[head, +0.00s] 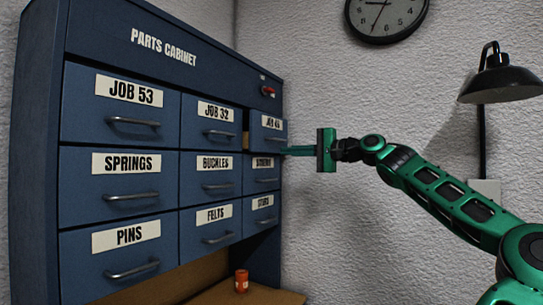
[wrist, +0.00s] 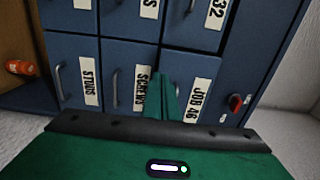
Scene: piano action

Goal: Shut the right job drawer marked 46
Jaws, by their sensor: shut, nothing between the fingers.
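The drawer marked JOB 46 (head: 267,130) is at the right end of the cabinet's top drawer row. It stands out from the cabinet, with a strip of its pale wooden side showing at its left. In the wrist view its label (wrist: 200,101) is turned sideways, right of the fingers. My gripper (head: 284,151) is shut and empty. Its green fingers are at the lower part of this drawer's front, near the SCREWS drawer below; I cannot tell whether they touch. In the wrist view the fingers (wrist: 168,85) hide part of the drawer front, and its handle is not clear.
The blue parts cabinet (head: 160,50) has other labelled drawers, such as JOB 32 (head: 212,128) and SCREWS (head: 261,176), which look shut. A red knob (head: 268,91) sits above JOB 46. An orange jar (head: 241,281) stands below. A black lamp (head: 500,82) hangs at right.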

